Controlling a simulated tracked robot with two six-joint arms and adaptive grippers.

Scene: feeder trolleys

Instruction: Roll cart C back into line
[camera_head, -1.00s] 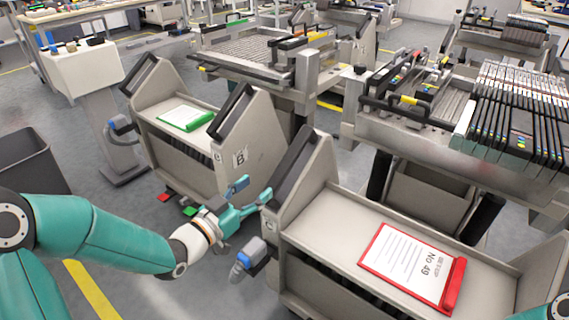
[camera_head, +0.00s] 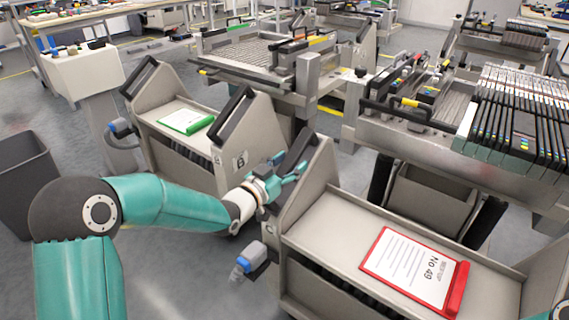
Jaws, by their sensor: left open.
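Cart C (camera_head: 338,208) is the grey cart at the front right, set at an angle. A red-edged clipboard (camera_head: 408,262) marked "No 49" lies on its top. Its left side panel carries a sloping black handle (camera_head: 290,178). My left gripper (camera_head: 290,166) is open at this handle, its teal fingers overlapping it in the picture. I cannot tell whether the handle lies between the fingers or whether they touch it.
Cart B (camera_head: 255,138) stands just left of cart C, with a green clipboard (camera_head: 188,121) on it. Feeder machines (camera_head: 410,140) stand behind the carts. A dark bin (camera_head: 28,180) is at the left. Floor is clear at the lower middle.

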